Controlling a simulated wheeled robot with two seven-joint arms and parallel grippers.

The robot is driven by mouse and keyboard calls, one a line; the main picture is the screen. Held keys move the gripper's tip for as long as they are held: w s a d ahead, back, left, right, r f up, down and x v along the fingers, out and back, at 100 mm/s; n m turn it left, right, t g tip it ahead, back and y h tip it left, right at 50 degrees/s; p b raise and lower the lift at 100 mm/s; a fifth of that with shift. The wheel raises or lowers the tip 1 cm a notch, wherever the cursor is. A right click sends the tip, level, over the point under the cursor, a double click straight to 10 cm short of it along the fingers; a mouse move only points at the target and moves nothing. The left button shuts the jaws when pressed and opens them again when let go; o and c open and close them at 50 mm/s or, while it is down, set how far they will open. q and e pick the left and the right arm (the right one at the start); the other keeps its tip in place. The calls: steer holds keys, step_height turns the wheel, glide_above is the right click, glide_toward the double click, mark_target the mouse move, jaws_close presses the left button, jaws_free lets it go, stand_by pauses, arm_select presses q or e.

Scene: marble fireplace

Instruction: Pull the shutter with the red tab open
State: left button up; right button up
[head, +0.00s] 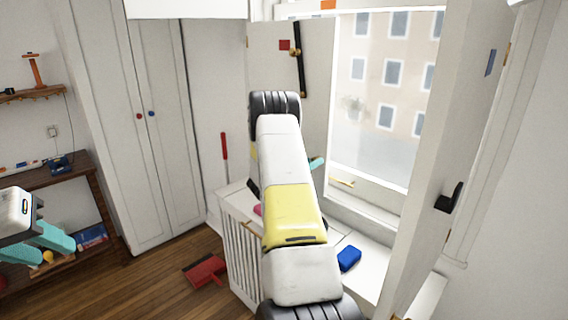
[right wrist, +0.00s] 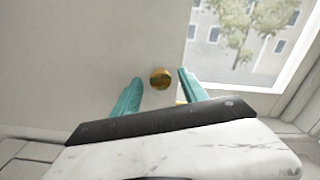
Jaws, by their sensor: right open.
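The white shutter with the red tab (head: 284,45) stands at the left of the window in the head view. It carries a black bar (head: 299,60) and brass knobs. In the right wrist view a round brass knob (right wrist: 160,79) on a pale panel shows between the teal fingers of my right gripper (right wrist: 160,75). The gripper is open, with a gap on both sides of the knob. In the head view my right arm hides most of that gripper. My left gripper (head: 40,243) is at the left edge, away from the shutter; its finger gap is unclear.
Another shutter panel with a blue tab (head: 490,62) and a black handle (head: 449,197) stands on the right. A blue object (head: 348,259) lies on the white sill. A red dustpan (head: 205,270) is on the floor. A tall white cupboard (head: 150,170) stands left.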

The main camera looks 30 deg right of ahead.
jaws_close()
stand_by(1.4)
